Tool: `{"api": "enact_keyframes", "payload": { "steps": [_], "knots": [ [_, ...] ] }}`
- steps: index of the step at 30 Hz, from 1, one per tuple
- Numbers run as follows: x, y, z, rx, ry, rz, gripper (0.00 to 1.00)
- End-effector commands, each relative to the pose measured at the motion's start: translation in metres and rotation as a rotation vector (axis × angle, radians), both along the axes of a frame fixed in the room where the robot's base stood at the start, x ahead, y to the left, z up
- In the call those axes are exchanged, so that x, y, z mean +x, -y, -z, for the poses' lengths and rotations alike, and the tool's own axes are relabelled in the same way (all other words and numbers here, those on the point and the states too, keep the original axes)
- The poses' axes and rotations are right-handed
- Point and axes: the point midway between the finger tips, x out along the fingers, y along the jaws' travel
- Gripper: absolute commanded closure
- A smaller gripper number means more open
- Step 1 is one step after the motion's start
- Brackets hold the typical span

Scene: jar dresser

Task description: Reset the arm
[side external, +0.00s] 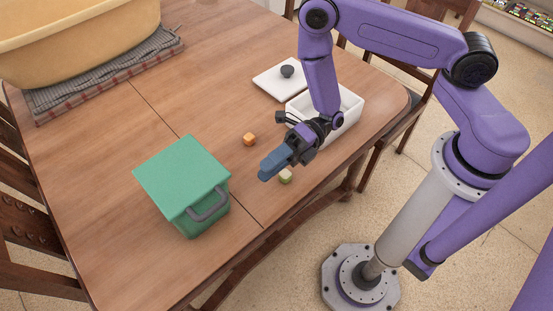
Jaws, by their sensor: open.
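My gripper (275,165) is open above the wooden table, with its blue fingers pointing down and left. I see nothing held between the fingers. My purple arm reaches in from the right, over a white open box (351,108), and hides part of that box.
A green box with a grey handle (184,178) stands further left. A white lid with a dark knob (276,84) lies behind. A yellow tub (75,45) on a checked cloth (110,80) fills the table's (110,150) far left. Chairs surround it.

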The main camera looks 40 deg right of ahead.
Motion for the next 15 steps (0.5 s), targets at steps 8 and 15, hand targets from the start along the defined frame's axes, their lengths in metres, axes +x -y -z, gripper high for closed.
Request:
{"api": "enact_keyframes", "payload": {
  "steps": [8,15],
  "knots": [
    [0.000,0.016,0.000,0.000,-0.001,0.000,0.60],
    [0.000,0.016,0.000,-0.001,0.000,0.000,0.60]
  ]
}}
